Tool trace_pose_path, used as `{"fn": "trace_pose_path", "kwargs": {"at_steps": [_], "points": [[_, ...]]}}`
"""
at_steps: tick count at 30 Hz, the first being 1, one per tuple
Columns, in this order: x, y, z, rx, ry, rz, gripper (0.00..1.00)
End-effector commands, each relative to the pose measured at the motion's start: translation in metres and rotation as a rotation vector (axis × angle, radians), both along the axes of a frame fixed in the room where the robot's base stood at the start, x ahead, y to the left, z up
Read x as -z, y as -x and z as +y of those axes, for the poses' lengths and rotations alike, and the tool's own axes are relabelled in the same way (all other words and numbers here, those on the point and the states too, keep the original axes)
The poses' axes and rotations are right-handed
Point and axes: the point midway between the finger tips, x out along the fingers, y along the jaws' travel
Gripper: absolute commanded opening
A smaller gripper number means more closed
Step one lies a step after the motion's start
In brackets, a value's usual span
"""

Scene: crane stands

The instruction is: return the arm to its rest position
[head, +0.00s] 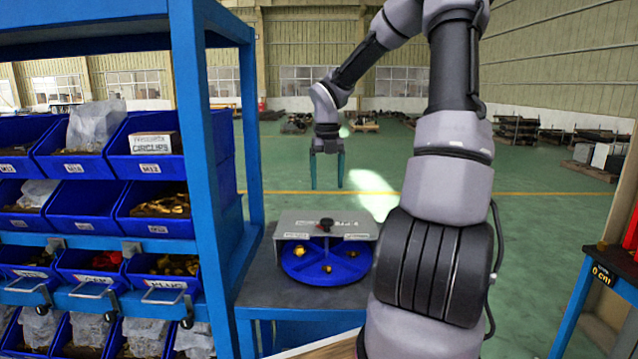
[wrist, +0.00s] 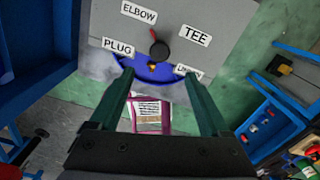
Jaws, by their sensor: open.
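My gripper (head: 326,186) hangs fingers down in the head view, beyond the grey-topped stand with the blue round tray. Its two green fingers are apart with nothing between them. In the wrist view my gripper (wrist: 160,95) also shows open and empty. My arm rises on the right of the head view, bends at the top and comes down to the gripper.
A grey cover plate (head: 325,226) with a dark knob sits over the blue round tray (head: 325,270), which holds a few brass parts. A blue rack (head: 186,100) with several blue bins (head: 72,205) stands at left. A blue-framed stand (head: 590,270) is at right. Green floor (head: 540,230) lies open behind.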

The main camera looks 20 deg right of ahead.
Motion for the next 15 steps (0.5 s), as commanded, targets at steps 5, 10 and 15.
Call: {"fn": "trace_pose_path", "kwargs": {"at_steps": [5,10,15], "points": [[0.000,0.000,0.000,0.005,0.002,0.000,0.81],[-0.010,0.013,0.011,0.178,0.041,-0.006,0.81],[-0.036,0.044,0.032,0.641,0.099,-0.065,0.81]]}}
